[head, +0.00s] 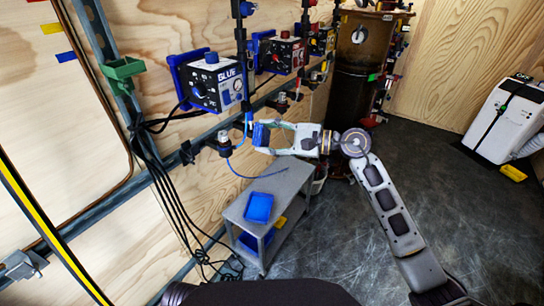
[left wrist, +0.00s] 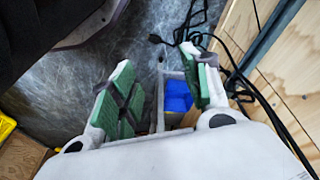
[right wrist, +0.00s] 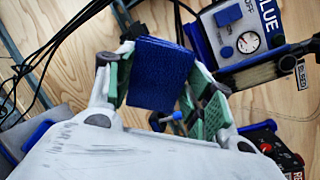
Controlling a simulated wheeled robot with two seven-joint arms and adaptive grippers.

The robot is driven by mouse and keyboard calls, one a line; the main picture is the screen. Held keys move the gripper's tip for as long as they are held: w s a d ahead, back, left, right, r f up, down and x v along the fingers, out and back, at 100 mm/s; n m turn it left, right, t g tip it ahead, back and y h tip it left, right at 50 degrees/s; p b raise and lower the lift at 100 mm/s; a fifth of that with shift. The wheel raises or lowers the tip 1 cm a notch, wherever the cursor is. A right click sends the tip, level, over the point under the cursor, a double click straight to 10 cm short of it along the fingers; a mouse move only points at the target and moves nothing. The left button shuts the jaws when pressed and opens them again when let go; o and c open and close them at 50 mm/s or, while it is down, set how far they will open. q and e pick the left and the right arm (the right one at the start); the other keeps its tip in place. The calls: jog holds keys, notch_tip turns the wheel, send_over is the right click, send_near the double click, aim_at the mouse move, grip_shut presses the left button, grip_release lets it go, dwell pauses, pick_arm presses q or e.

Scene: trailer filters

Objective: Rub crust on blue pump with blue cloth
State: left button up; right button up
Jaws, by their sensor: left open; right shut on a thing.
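The blue pump (head: 215,82) is a box labelled BLUE on the wall rail, with a knob and dial on its face. It also shows at the upper right of the right wrist view (right wrist: 248,40). My left gripper (left wrist: 160,82) is open and empty in the left wrist view, and out of the head view.
A grey cart (head: 290,184) below my right gripper holds a blue tray (head: 258,208). A red box (head: 284,55) hangs right of the pump. Black cables (head: 160,185) hang along the wall. A white machine (head: 505,118) stands at right.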

pick_arm(q)
jog(key=shift+s+a+f+g+p, duration=0.2)
jog(key=shift+s+f, duration=0.1)
jog(key=shift+f, duration=0.25)
jog(key=shift+s+a+f+g+p, duration=0.1)
jog(key=shift+s+a+f, duration=0.15)
jog(key=shift+f, duration=0.3)
pick_arm(e)
jog(key=w+d+r+m+t+h, duration=0.1)
jog(key=r+t, duration=0.4)
jog(key=r, duration=0.7)
jog(key=w+d+m, duration=0.1)
jog(key=d+m, duration=0.1)
jog(key=shift+w+d+m+h, duration=0.15)
jog(key=shift+w+m+h, duration=0.05)
jog(key=shift+m+h, duration=0.1)
pick_arm(q)
jog(key=shift+s, duration=0.1)
pick_arm(e)
jog(key=shift+w, duration=0.15)
